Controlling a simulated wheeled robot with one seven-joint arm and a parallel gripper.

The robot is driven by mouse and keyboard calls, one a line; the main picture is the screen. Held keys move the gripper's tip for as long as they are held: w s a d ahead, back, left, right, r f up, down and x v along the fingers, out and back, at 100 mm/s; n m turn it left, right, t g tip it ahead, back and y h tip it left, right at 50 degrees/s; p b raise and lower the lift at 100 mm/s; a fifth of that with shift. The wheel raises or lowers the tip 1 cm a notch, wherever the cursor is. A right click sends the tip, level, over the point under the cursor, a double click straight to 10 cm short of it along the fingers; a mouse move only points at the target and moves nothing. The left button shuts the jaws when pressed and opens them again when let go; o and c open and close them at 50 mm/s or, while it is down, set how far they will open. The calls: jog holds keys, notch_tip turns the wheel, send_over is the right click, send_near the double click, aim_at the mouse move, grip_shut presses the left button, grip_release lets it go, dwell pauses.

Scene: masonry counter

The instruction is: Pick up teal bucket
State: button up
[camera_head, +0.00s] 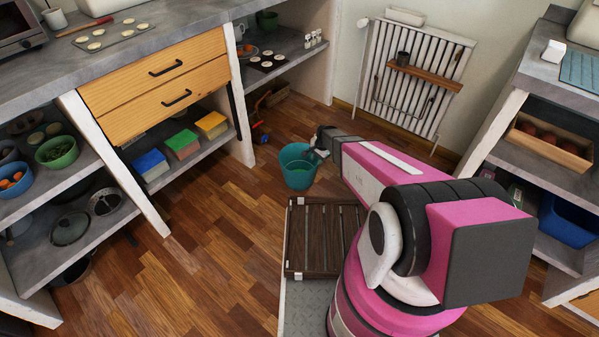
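The teal bucket (299,173) stands on the wooden floor near the middle of the view, in front of the white radiator. It looks upright, and its open top faces up. My gripper (321,153) is at the bucket's right rim, at the far end of my pink arm. It overlaps the rim in this view. The fingers are small and partly hidden, so I cannot tell whether they are open or shut, or whether they touch the bucket.
A dark slatted crate (322,236) lies just below the bucket in the picture. Shelving with bowls and boxes (183,143) stands at left, and another counter (563,75) at right. A radiator (412,84) is on the back wall. Wooden floor (195,265) is clear at lower left.

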aim_at(313, 171)
jog(key=f, duration=0.2)
jog(key=a+f, duration=0.1)
jog(key=f, duration=0.5)
jog(key=shift+s+a+f, duration=0.1)
jog(key=shift+a+f, duration=0.05)
jog(key=shift+a, duration=0.2)
grip_shut()
dwell(1.0)
